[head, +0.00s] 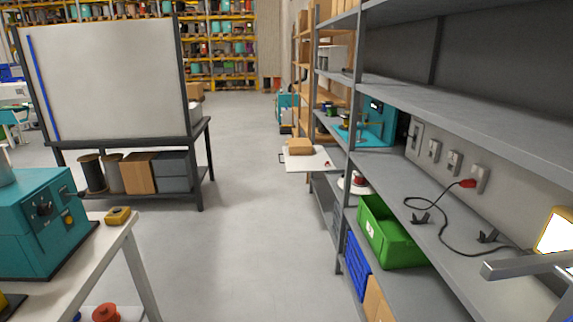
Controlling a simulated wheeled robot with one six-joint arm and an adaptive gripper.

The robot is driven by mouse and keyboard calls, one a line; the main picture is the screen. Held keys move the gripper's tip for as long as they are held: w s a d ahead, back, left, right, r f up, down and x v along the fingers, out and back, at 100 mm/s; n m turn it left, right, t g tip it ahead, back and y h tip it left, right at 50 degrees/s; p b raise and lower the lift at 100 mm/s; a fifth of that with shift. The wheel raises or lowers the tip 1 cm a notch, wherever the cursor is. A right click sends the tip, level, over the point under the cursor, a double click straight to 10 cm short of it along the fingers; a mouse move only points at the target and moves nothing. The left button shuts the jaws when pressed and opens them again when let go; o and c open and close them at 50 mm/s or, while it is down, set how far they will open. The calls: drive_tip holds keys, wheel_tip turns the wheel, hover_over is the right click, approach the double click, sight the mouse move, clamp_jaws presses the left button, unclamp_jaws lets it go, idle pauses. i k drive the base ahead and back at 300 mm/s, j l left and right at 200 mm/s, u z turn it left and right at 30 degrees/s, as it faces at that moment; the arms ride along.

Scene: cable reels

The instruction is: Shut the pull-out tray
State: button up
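The pull-out tray (305,164) is a white flat board. It sticks out to the left from the grey shelf unit in the middle distance, over the aisle. The tray's inner end is partly hidden behind the shelf post. My gripper is not in view.
The grey shelf unit (420,185) runs along the right, with a green crate (390,235) low down. A teal machine (35,225) stands on a white bench at the left. A whiteboard (110,80) stands behind it. The aisle floor (240,230) between is clear.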

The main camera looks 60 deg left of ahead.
sight(316, 163)
drive_tip(key=u, duration=1.95)
drive_tip(key=i+u, duration=0.15)
drive_tip(key=i, duration=3.95)
drive_tip(key=i+z, duration=0.15)
drive_tip(key=i, duration=0.35)
drive_tip(key=i+j+z, duration=0.15)
drive_tip(key=i, duration=0.35)
drive_tip(key=i+j+z, duration=0.15)
drive_tip(key=i, duration=0.35)
drive_tip(key=j, duration=0.1)
